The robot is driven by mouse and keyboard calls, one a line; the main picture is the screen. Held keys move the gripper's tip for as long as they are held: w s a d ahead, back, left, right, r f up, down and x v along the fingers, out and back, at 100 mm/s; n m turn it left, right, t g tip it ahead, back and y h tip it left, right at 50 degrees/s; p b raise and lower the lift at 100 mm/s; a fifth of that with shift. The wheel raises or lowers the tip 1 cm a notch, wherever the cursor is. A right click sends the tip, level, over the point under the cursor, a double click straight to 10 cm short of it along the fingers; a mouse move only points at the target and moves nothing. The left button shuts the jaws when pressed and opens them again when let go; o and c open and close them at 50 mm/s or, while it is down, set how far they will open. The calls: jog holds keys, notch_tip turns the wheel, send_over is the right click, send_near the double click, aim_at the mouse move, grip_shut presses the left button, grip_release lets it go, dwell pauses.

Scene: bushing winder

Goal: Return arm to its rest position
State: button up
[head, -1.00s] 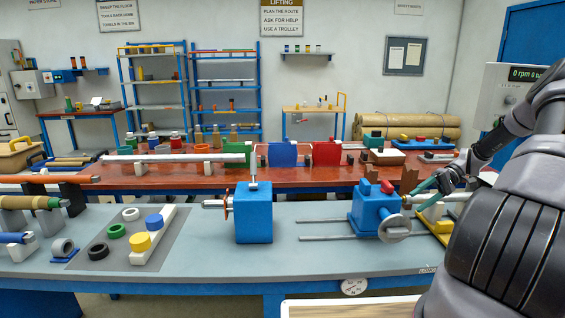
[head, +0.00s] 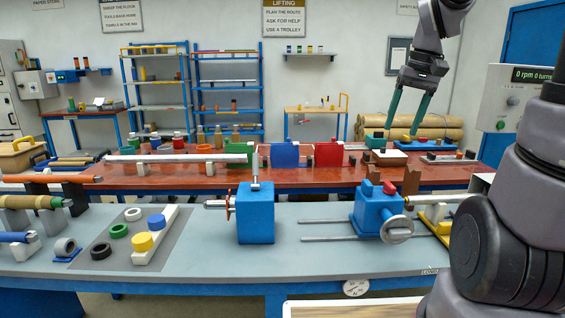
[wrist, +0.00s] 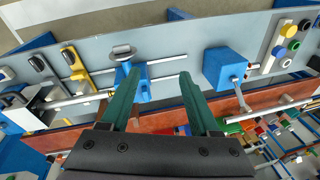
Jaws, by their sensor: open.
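My gripper (head: 404,122) is raised high above the right side of the bench in the head view, with its two green fingers pointing down, spread apart and empty. The fingers also show in the wrist view (wrist: 152,90), with nothing between them. Below and left of it, the blue tailstock (head: 376,212) with its handwheel stands on two rails. The blue headstock box (head: 255,215) stands further left on the grey bench. In the wrist view the tailstock (wrist: 132,76) and the headstock box (wrist: 224,68) lie beyond the fingertips. The gripper touches nothing.
On the grey bench (head: 310,258), a mat at left holds several coloured rings and a white holder (head: 155,236). A red bench (head: 330,178) with bins runs behind. A grey display box (head: 510,95) stands at right. The air around the gripper is clear.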

jog(key=s+a+r+m+t, duration=0.1)
jog(key=s+r+t, duration=0.1)
jog(key=s, duration=0.3)
jog(key=s+a+r+m+t, duration=0.1)
jog(key=s+a+r+t, duration=0.1)
jog(key=s, duration=0.4)
jog(key=shift+s+a+r+t, duration=0.15)
jog(key=shift+a+r+t, duration=0.1)
jog(key=shift+r+t, duration=0.5)
jog(key=shift+f, duration=0.1)
